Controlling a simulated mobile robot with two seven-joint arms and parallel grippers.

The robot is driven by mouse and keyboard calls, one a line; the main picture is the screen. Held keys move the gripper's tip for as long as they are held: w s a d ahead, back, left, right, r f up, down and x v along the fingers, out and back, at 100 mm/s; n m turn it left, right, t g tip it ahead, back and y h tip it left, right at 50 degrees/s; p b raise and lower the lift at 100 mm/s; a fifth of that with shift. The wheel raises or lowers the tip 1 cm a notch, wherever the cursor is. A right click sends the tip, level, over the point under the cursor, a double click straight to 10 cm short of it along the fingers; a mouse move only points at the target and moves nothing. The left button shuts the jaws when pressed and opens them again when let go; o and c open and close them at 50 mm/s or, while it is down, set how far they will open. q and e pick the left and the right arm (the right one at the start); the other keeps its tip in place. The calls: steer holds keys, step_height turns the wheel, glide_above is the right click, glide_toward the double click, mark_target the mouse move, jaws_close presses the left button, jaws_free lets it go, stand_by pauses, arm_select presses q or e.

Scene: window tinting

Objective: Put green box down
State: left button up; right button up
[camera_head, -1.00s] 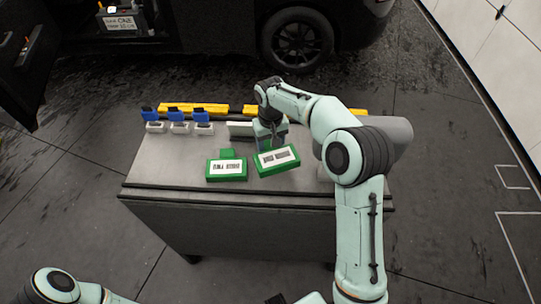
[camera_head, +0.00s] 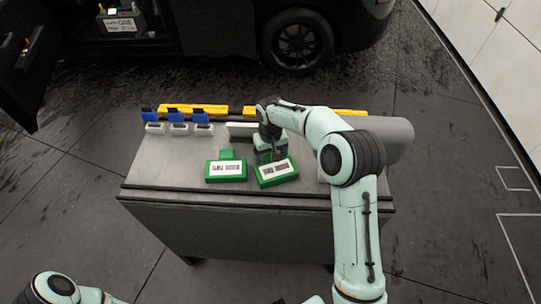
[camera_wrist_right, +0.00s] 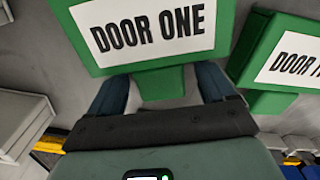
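The green box labelled DOOR ONE (camera_head: 277,172) lies on the table, slightly turned, in the head view. It fills the top of the right wrist view (camera_wrist_right: 150,35). My right gripper (camera_head: 267,156) is at its back tab (camera_wrist_right: 160,83). In the right wrist view the two fingers stand on either side of the tab with gaps, so it looks open. A second green box, DOOR TWO (camera_head: 226,171), lies just left of it and also shows in the right wrist view (camera_wrist_right: 290,60). My left gripper is out of view.
The grey table (camera_head: 165,180) has several white blocks with blue tools (camera_head: 176,123) at back left. Yellow bars (camera_head: 195,109) lie along the back edge. A grey roll (camera_head: 392,138) is at the right. The table's front left is bare.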

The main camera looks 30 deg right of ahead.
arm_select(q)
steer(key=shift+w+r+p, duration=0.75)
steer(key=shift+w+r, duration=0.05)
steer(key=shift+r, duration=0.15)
arm_select(e)
step_height(320, 180, up, 12)
steer(key=shift+r, duration=0.15)
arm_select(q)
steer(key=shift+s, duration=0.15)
